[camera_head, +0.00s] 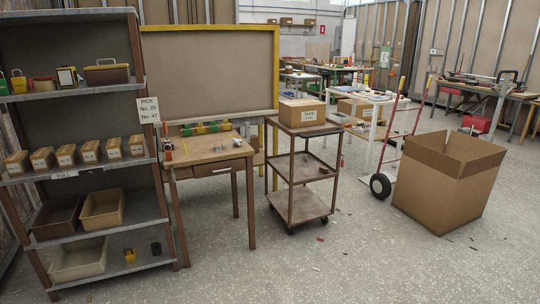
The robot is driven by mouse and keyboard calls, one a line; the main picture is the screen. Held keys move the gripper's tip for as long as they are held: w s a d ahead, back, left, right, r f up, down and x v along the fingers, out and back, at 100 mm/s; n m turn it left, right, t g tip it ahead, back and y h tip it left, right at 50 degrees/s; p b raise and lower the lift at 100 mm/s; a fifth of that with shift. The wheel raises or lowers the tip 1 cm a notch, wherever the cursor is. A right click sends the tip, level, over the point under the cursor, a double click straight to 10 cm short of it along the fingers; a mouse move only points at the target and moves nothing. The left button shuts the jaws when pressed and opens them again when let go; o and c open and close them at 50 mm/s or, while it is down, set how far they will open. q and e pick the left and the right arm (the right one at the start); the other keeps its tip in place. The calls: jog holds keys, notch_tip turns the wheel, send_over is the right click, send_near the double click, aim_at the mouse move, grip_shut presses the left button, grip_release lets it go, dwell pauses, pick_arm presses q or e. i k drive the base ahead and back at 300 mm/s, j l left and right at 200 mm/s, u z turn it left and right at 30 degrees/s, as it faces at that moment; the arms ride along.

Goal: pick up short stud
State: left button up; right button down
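I cannot make out a short stud for certain in the head view. Tall metal studs (448,55) stand upright in the back right wall. A wooden table (215,148) left of centre holds a few small items, including a multicoloured strip (205,128) along its back edge. Small pale and dark bits lie on the floor, too small to identify. Neither of my grippers shows in this view.
A grey shelf rack (92,172) with bins and several small boxes stands at left. A brown cart (304,170) carries a cardboard box (302,112). A large open carton (440,190) and a red hand truck (400,140) stand at right. The front floor is mostly clear.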

aim_at(218, 150)
jog(key=i, duration=1.8)
